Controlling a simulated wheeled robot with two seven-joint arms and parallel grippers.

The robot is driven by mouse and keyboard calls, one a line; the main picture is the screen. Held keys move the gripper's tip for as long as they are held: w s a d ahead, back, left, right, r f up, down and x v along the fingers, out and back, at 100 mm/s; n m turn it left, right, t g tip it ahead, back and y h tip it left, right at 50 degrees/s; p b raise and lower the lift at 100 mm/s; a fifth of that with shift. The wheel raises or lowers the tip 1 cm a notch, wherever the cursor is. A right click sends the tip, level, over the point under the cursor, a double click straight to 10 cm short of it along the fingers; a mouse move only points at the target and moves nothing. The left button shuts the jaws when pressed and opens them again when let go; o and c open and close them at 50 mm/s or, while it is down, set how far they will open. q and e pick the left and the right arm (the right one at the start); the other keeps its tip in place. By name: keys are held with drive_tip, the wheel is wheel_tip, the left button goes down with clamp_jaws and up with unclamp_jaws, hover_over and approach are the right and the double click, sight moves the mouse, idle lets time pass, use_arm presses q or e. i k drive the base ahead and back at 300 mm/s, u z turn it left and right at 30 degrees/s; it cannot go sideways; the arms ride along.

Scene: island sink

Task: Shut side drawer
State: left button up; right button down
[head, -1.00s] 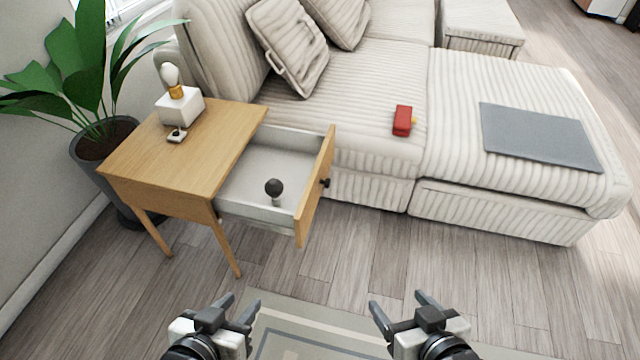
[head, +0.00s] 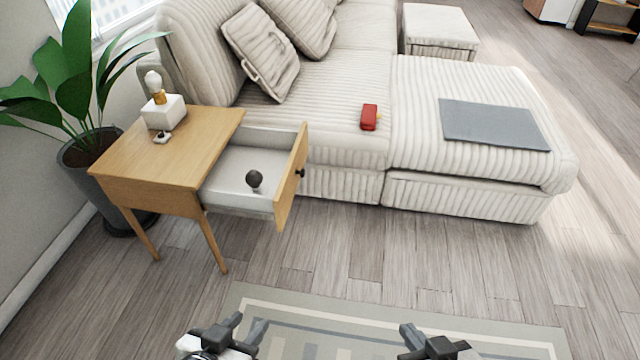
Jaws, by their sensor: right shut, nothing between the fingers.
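The side drawer (head: 235,203) is pulled out from the right side of a small wooden side table (head: 175,150). Its wooden front (head: 291,180) has a dark round knob (head: 300,173) and faces right. Inside the drawer is a dark, round-headed object (head: 254,180). My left gripper (head: 253,319) is at the bottom of the view, below the drawer in the picture, apart from it, open and empty. My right gripper (head: 407,328) is at the bottom, further right, shut with nothing in it. The lower parts of both grippers are cut off by the frame.
A white lamp-like item (head: 163,112) stands on the table. A potted plant (head: 95,155) is behind it at left. A striped sofa (head: 320,120) stands right of the drawer, with a red object (head: 369,117) on it. Bare wood floor and a rug (head: 510,338) lie in front.

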sight(281, 155)
drive_tip(key=u, duration=0.05)
drive_tip(key=i, duration=1.05)
drive_tip(key=u, duration=0.85)
